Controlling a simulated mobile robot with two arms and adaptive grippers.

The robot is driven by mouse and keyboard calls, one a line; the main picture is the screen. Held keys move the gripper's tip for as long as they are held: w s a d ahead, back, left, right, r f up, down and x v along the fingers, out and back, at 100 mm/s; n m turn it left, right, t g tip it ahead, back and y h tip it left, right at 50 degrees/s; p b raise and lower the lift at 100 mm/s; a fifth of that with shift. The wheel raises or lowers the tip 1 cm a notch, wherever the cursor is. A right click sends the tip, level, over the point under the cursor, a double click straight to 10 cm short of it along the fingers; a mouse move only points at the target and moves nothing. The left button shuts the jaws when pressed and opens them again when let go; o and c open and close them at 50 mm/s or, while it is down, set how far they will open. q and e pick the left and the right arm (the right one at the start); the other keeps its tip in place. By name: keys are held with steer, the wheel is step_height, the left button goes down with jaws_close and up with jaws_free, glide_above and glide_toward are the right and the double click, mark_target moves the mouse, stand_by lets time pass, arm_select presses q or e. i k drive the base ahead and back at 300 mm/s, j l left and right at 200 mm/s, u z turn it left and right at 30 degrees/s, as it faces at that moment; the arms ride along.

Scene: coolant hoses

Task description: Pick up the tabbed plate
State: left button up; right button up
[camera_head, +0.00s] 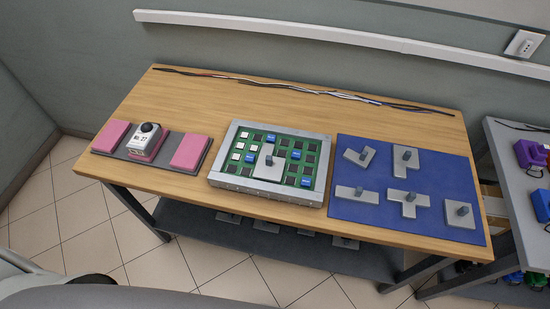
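Several grey plates with upright knobs lie apart on a blue mat (350,212) at the right of the table. The T-shaped plate (395,197), with a tab pointing to the front, lies in the front middle of the mat. An L-like plate (353,156) lies back left, a squarish plate (403,166) back right, a long plate (350,194) front left and a rectangular plate (459,220) front right. Another grey knobbed plate (267,171) sits on the board. I cannot tell for sure which one is meant by tabbed. Neither gripper is in view.
A grey-framed green board (240,183) with blue and dark squares stands mid-table. Pink blocks (190,151) and a white device (147,140) stand on the left. Cables (300,89) run along the back. A second table (505,165) with coloured items stands at right.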

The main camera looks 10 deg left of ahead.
mark_target(408, 201)
steer(key=z, duration=1)
